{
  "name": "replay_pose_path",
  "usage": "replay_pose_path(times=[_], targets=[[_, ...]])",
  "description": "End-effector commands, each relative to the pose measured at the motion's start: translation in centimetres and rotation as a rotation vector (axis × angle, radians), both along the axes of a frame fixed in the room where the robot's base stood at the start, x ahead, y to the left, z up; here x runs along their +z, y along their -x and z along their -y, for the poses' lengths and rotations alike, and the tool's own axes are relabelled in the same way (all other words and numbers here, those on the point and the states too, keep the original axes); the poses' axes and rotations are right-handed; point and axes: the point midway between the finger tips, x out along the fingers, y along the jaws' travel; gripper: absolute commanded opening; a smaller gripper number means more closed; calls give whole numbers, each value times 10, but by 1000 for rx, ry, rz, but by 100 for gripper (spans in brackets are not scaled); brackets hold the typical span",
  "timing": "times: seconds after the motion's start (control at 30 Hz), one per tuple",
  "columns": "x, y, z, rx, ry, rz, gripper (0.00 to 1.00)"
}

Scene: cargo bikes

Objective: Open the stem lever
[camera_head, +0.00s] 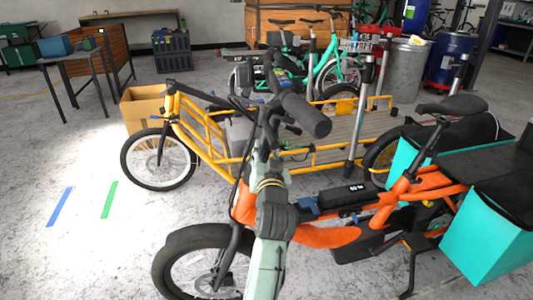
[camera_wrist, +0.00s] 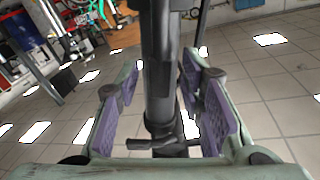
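The orange cargo bike (camera_head: 320,235) stands in front of me, its dark handlebar grip (camera_head: 306,116) pointing toward me. In the wrist view its dark upright stem (camera_wrist: 160,85) runs down the middle. A small dark lever (camera_wrist: 150,143) sticks out to the left from a collar low on the stem, close to my palm edge. My gripper (camera_wrist: 163,78) is open, with purple-padded fingers on either side of the stem. Gaps show between pads and stem. In the head view my arm and the handlebar overlap, hiding the fingers and the lever.
A yellow cargo bike (camera_head: 325,158) stands close behind the orange one. Teal panniers (camera_head: 485,235) and a black saddle (camera_head: 451,105) are at right. A cardboard box (camera_head: 143,108) is beyond the yellow bike's front wheel. The floor at left is clear, with blue and green tape strips.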

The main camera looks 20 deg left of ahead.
Motion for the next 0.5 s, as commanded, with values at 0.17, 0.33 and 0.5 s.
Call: replay_pose_path(times=[0.17,0.33,0.5], targets=[[0,0,0,0,0,0,34],[0,0,0,0,0,0,23],[0,0,0,0,0,0,12]])
